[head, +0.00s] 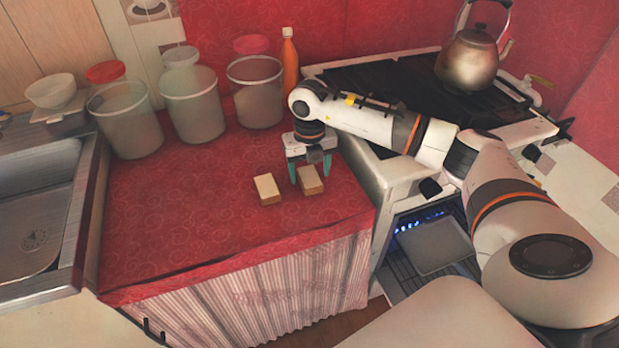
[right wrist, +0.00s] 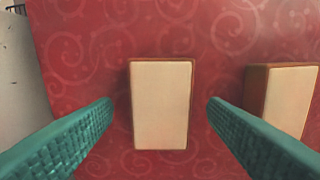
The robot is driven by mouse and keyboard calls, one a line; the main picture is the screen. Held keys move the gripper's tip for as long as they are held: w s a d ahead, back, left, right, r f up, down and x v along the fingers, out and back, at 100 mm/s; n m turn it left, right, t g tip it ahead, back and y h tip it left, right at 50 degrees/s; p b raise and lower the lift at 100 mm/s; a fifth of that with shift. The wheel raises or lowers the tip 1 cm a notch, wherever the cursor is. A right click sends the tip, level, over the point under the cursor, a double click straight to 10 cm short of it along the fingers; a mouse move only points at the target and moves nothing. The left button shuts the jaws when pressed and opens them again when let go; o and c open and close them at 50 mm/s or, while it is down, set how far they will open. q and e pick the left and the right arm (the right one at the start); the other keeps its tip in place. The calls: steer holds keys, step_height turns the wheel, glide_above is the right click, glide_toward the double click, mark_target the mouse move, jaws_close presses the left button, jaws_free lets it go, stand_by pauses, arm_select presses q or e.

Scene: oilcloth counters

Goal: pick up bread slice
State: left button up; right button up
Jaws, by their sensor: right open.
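Two bread slices with pale faces and brown crust lie on the red oilcloth counter. The right-hand slice (head: 311,181) is below my right gripper (head: 309,172). In the right wrist view this slice (right wrist: 161,104) sits centred between the two teal fingers (right wrist: 160,108), with cloth showing on both sides of it. The gripper is open, points down and holds nothing. The other slice (head: 267,189) lies to the left in the head view; it shows at the right edge of the right wrist view (right wrist: 287,98). My left gripper is out of view.
Several clear canisters (head: 192,103) and an orange bottle (head: 290,65) stand along the back of the counter (head: 180,220). A sink (head: 35,205) is at left. A stove with a kettle (head: 472,52) is at right. The counter's front left is clear.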

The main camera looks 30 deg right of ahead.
steer(key=shift+f, duration=0.75)
steer(key=c, duration=1.1)
steer(key=shift+o, duration=0.2)
steer(key=shift+r, duration=0.1)
